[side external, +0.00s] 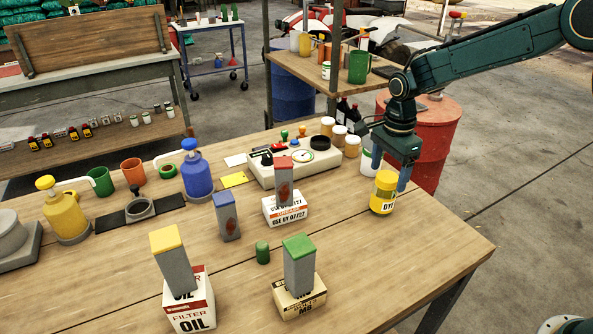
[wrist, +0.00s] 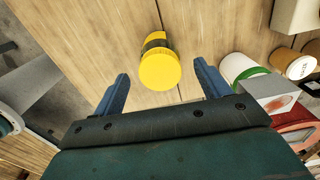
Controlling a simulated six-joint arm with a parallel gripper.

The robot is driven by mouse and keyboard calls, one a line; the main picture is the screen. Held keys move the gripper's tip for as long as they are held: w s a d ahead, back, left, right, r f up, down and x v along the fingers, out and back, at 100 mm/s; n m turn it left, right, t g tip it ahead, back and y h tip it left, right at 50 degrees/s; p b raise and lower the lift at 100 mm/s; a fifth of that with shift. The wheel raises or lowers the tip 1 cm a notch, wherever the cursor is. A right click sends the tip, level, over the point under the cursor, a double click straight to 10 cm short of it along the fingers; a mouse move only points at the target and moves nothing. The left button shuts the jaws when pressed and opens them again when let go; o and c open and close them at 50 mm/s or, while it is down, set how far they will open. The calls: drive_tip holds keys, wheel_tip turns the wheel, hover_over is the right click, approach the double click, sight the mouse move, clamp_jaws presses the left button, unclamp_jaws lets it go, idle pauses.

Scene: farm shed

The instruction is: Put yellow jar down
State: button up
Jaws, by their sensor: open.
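The yellow jar (side external: 383,196) with a dark and pale "DYE" label stands upright on the wooden table near its right edge. In the wrist view the jar's round yellow lid (wrist: 160,71) faces me, between and slightly beyond the fingertips. My gripper (side external: 389,178) points down over the jar. Its blue fingers are spread, with gaps on both sides of the jar in the wrist view (wrist: 161,74). The jar hides part of the fingers in the side view, so how low they reach is unclear.
A white jar with a green rim (side external: 369,163) stands close behind the yellow jar. A beige instrument box (side external: 328,170) and several brown-lidded jars (side external: 352,146) are to the left. Boxes with coloured-top blocks stand nearer the front. The table's right corner (side external: 455,245) is clear.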

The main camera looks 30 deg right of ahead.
wheel_tip(320, 180, up, 8)
drive_tip(key=shift+f, duration=0.1)
idle(0.8)
drive_tip(key=s+r+n+t, duration=0.3)
drive_tip(key=s+r+n, duration=0.65)
drive_tip(key=s, duration=0.55)
drive_tip(key=s+d+n+t, duration=0.1)
drive_tip(key=s+n+t, duration=0.1)
drive_tip(key=s+n, duration=0.7)
drive_tip(key=s, duration=0.6)
drive_tip(key=shift+s+f+t, duration=0.3)
drive_tip(key=shift+s, duration=0.05)
drive_tip(key=shift+o, duration=0.3)
